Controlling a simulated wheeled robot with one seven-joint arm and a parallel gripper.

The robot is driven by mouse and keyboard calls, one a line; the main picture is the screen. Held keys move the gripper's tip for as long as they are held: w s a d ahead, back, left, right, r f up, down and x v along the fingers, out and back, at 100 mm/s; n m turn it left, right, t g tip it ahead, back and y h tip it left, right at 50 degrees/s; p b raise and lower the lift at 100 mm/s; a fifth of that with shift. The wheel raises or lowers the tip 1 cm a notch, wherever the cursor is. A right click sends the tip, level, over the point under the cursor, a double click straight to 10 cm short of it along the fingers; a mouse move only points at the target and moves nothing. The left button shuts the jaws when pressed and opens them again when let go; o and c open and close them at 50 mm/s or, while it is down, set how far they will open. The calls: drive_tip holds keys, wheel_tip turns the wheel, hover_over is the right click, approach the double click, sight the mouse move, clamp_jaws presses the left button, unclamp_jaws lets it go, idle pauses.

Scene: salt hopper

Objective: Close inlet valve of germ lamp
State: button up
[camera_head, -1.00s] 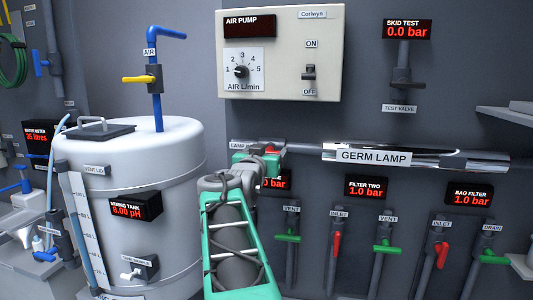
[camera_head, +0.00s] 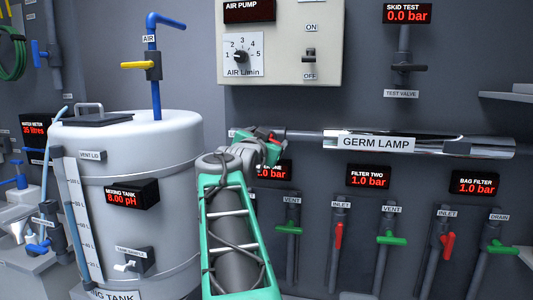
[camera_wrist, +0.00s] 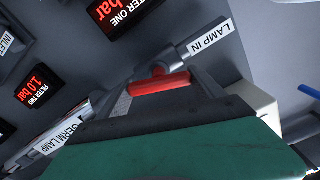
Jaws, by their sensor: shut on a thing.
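The germ lamp (camera_head: 465,146) is a shiny horizontal tube on the wall. Its inlet pipe runs left, behind my gripper (camera_head: 270,146), to a label reading "LAMP IN" in the wrist view (camera_wrist: 210,40). The red inlet valve handle (camera_wrist: 160,83) sits on this pipe, lying at a slant to it in the wrist view. My gripper (camera_wrist: 165,97) is shut on the handle; its dark fingers and green body hide the handle's lower side. In the head view only a bit of red (camera_head: 274,138) shows at my gripper.
The white mixing tank (camera_head: 165,235) stands left of my arm. The air pump box (camera_head: 285,50) is above. Below the lamp are vent and inlet valves, including a green vent handle (camera_head: 288,230) and a red inlet handle (camera_head: 338,236). My arm partly covers the filter one display (camera_head: 280,170).

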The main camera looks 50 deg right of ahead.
drive_tip(key=m+b, duration=0.4)
drive_tip(key=shift+s+f, duration=0.1)
drive_tip(key=shift+f, duration=0.3)
drive_tip(key=m+b, duration=0.7)
drive_tip(key=m, duration=0.2)
drive_tip(key=shift+d+r, duration=0.1)
drive_tip(key=shift+m, duration=0.3)
drive_tip(key=o, duration=1.4)
drive_tip(key=shift+r, duration=0.1)
drive_tip(key=shift+c, duration=0.2)
drive_tip(key=shift+s, duration=0.1)
drive_tip(key=b+v, duration=0.1)
drive_tip(key=v, duration=0.7)
drive_tip(key=shift+b, duration=0.4)
